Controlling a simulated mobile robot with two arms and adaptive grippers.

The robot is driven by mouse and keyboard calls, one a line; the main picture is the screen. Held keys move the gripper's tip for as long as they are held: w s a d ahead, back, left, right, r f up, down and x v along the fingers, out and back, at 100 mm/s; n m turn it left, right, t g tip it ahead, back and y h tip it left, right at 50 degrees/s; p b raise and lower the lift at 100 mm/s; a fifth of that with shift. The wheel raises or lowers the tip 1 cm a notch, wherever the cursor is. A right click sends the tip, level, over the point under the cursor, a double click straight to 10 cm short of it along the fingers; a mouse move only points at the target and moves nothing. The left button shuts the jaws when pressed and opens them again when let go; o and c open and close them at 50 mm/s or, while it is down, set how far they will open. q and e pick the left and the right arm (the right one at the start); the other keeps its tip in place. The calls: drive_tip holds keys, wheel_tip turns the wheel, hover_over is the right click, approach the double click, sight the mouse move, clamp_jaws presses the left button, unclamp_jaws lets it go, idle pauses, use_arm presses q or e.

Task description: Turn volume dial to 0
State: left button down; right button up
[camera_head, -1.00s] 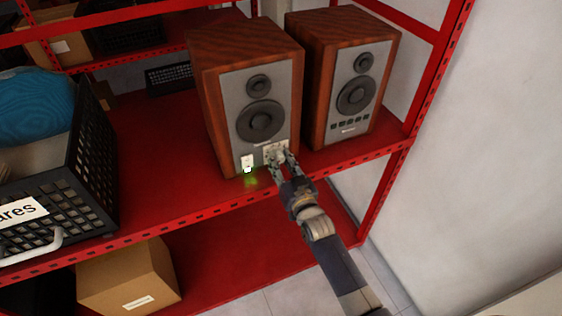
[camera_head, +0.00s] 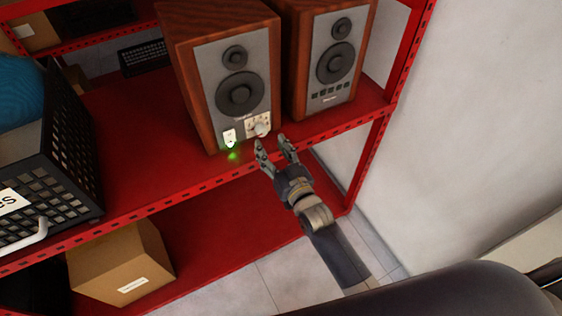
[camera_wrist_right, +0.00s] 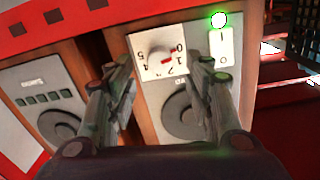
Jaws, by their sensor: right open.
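The volume dial (camera_head: 263,129) is a pale round knob on a white numbered plate, low on the front of the left wooden speaker (camera_head: 187,80). In the right wrist view the dial (camera_wrist_right: 161,58) appears upside down with a red pointer mark. The mark seems to point towards the 0 and 1 side, but the exact number is unclear. My right gripper (camera_head: 272,143) is open and empty, just in front of and below the dial, apart from it. In the wrist view its fingers (camera_wrist_right: 162,66) frame the dial on either side. My left gripper is not in view.
A switch (camera_head: 229,137) with a green light sits left of the dial. A second wooden speaker (camera_head: 302,60) stands to the right. A black crate (camera_head: 75,150) is at left on the red shelf (camera_head: 145,125). A cardboard box (camera_head: 120,265) is on the shelf below.

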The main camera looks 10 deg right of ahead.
drive_tip(key=v, duration=0.6)
drive_tip(key=shift+s, duration=0.1)
idle(0.3)
drive_tip(key=s+d+f+g+h, duration=0.15)
drive_tip(key=s+f+g, duration=0.35)
drive_tip(key=f, duration=1)
drive_tip(key=s+d+f+g, duration=0.2)
drive_tip(key=s+f, duration=0.5)
drive_tip(key=f, duration=0.8)
drive_tip(key=s+d+f+g, duration=0.3)
drive_tip(key=s+f, duration=0.3)
drive_tip(key=s, duration=0.4)
drive_tip(key=s+d+f+n+g+h+b, duration=0.1)
drive_tip(key=s+d+f+g, duration=0.1)
drive_tip(key=s+f, duration=0.5)
drive_tip(key=s+d+f+g+h, duration=0.1)
drive_tip(key=s+d+f+g, duration=0.2)
drive_tip(key=s, duration=1.2)
wheel_tip(320, 180, down, 3)
drive_tip(key=shift+d+f+g, duration=0.15)
drive_tip(key=shift+d+g, duration=0.15)
drive_tip(key=shift+g, duration=0.4)
drive_tip(key=shift+s+h, duration=0.1)
drive_tip(key=shift+h, duration=0.15)
